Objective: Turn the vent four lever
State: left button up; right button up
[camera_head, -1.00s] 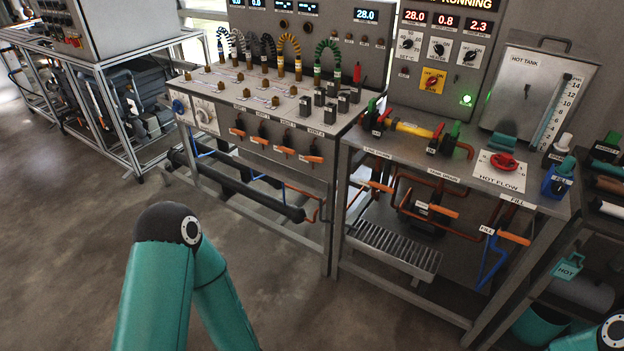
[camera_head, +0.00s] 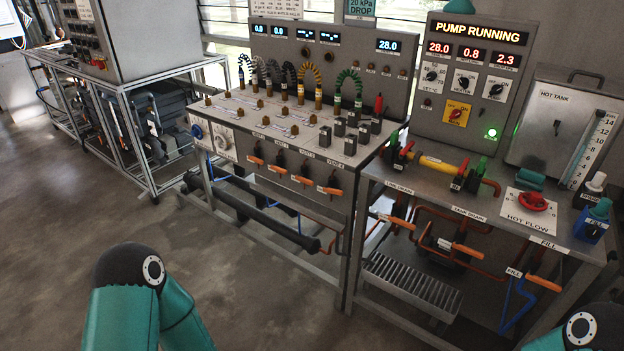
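The front panel of the bench (camera_head: 270,190) carries a row of orange-handled levers under small vent labels. The rightmost one, under the label that appears to read vent 4, is the vent four lever (camera_head: 330,191); its orange handle lies roughly level. The other vent levers (camera_head: 278,170) to its left look alike, with handles also roughly level. Neither of my grippers is in view. Only teal links of my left arm show at lower left and of my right arm at the lower right corner, both well apart from the lever.
To the right stands a second bench with a hot flow knob (camera_head: 533,202), drain levers (camera_head: 397,222) and a grating (camera_head: 412,288) low down. Hoses (camera_head: 310,85) and small blocks stand on the vent bench top. The floor (camera_head: 240,300) in front is clear.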

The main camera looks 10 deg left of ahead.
aim_at(326, 189)
jog(key=u, duration=0.2)
jog(key=i, duration=1.2)
jog(key=z, duration=0.45)
jog(key=i, duration=0.65)
jog(key=z, duration=0.35)
jog(key=k, duration=0.9)
jog(key=z, duration=0.2)
jog(key=i, duration=0.9)
jog(key=u, duration=0.1)
